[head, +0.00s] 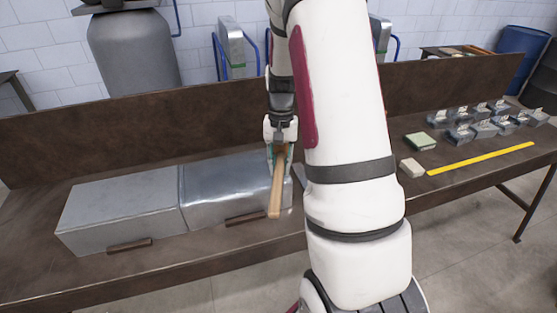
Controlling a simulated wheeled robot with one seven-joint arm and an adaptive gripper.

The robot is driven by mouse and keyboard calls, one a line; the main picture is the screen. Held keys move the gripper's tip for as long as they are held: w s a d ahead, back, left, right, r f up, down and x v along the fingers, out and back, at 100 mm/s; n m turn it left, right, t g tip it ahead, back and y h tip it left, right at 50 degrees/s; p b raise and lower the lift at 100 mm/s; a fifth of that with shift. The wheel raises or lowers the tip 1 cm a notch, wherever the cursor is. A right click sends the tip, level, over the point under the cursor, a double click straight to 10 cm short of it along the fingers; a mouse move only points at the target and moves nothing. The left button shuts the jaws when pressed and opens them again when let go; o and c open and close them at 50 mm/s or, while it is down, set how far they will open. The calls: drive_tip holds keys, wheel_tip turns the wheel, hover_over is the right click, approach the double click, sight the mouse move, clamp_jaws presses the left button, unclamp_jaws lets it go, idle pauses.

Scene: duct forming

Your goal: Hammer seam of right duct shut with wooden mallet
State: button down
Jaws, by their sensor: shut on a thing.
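Two grey sheet-metal ducts lie side by side on the brown workbench, the left duct (120,208) and the right duct (222,188). My gripper (280,150) is shut on the wooden handle of the mallet (276,195). The handle points down toward the front, over the right end of the right duct. The mallet's head is not clearly visible. I cannot tell whether the mallet touches the duct. The right duct's far right end is partly hidden by the mallet and my arm, and its seam is not clear.
The brown workbench (150,275) has a raised back panel (70,140). Small brown blocks sit at the front of the left duct (130,246) and right duct (246,217). To the right are a green block (420,141), a pale block (411,168), a yellow ruler (480,159) and several small metal boxes (485,129).

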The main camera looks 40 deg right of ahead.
wheel_tip(320, 180, down, 8)
drive_tip(key=b, duration=0.2)
wheel_tip(320, 180, up, 9)
drive_tip(key=p, duration=0.2)
drive_tip(key=shift+f+p, duration=0.2)
drive_tip(key=shift+p, duration=0.2)
idle(0.3)
drive_tip(key=shift+f, duration=0.35)
